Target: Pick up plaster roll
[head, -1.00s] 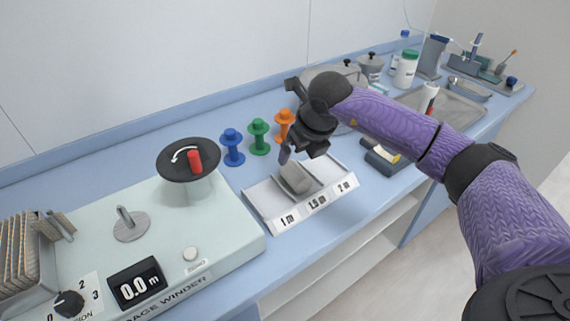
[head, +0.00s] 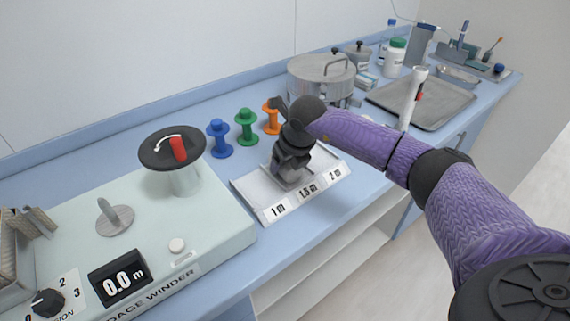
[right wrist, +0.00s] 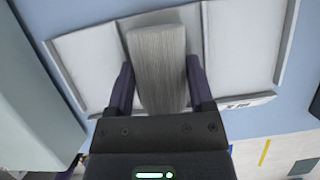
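The plaster roll (right wrist: 158,65) is a pale grey, ribbed roll lying in the middle compartment, marked 1.5 m, of the white sorting tray (head: 247,190). My right gripper (right wrist: 160,82) is lowered over the roll, with one dark finger on each side of it. The right finger is close against the roll, and a narrow gap shows beside the left finger, so it looks open around the roll. In the head view my right gripper (head: 287,180) hides most of the roll. My left gripper is not in view.
The bandage winder (head: 140,235) stands left of the tray. Blue (head: 220,138), green (head: 246,127) and orange (head: 271,117) spools stand behind the tray. A steel pot (head: 320,80) and a metal tray (head: 440,105) are farther back right. The counter's front edge is close.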

